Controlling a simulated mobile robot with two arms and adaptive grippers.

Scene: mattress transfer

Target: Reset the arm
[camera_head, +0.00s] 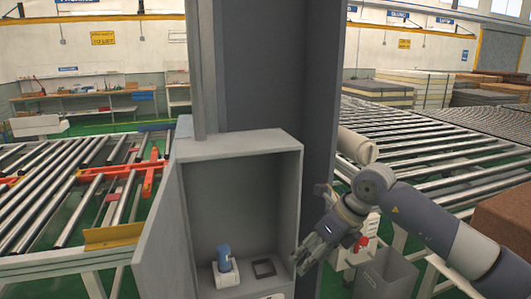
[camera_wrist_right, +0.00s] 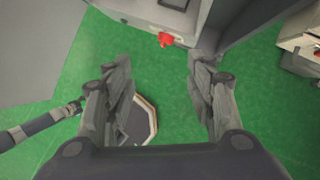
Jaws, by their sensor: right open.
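My right arm (camera_head: 430,220) comes in from the right of the head view and bends down at its joint. My right gripper (camera_head: 318,245) hangs at the right edge of an open grey cabinet (camera_head: 240,144). In the right wrist view its two fingers stand wide apart (camera_wrist_right: 160,85), with green floor showing between them. I see nothing held in it.
A blue-topped device (camera_head: 224,258) stands inside the cabinet. Roller conveyors lie left (camera_head: 40,215) and right (camera_head: 440,145). A grey bin (camera_head: 385,275) stands below my right arm. A red knob (camera_wrist_right: 165,39) shows beyond the fingers. Brown material (camera_head: 505,222) lies at the right edge.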

